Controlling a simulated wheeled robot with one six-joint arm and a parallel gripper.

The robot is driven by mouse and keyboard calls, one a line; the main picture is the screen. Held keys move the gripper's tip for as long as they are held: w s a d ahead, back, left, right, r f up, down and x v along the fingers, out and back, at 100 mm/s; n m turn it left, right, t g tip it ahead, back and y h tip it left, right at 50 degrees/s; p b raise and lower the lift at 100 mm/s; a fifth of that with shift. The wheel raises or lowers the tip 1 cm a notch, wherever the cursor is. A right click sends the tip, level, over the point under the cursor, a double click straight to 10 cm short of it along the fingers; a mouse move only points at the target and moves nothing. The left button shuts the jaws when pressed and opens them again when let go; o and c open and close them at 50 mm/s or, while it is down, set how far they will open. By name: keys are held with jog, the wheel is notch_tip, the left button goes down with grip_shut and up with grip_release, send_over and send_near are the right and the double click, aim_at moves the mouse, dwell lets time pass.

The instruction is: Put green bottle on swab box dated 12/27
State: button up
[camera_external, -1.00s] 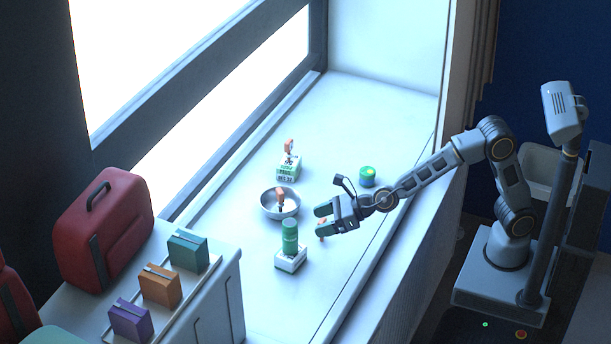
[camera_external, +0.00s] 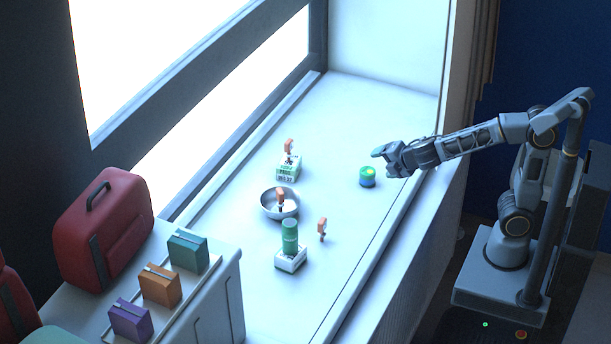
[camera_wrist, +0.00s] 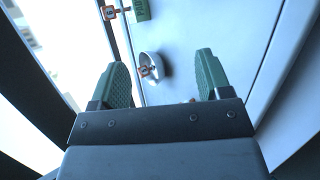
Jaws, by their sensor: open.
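The green bottle (camera_external: 290,232) stands upright on a small white box (camera_external: 290,262) near the front of the sill. Any date on that box is too small to read.
A metal bowl (camera_external: 270,204) with an orange-topped piece (camera_external: 281,195) lies between the boxes. Another orange piece (camera_external: 322,228) stands right of the bottle. Colored packs (camera_external: 160,286) and a red case (camera_external: 103,225) are at left.

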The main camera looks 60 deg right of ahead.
jog(key=s+d+f+m+g+y, duration=0.2)
jog(key=s+f+m+g, duration=0.1)
jog(key=s+m, duration=0.5)
jog(key=s+d+f+m+g+y, duration=0.1)
jog(key=s+d+f+m+g, duration=0.1)
jog(key=s+m, duration=0.7)
jog(key=shift+d+f+g+y, duration=0.15)
jog(key=shift+f+g+y, duration=0.25)
jog(key=shift+f+g, duration=0.5)
jog(key=shift+r, duration=0.2)
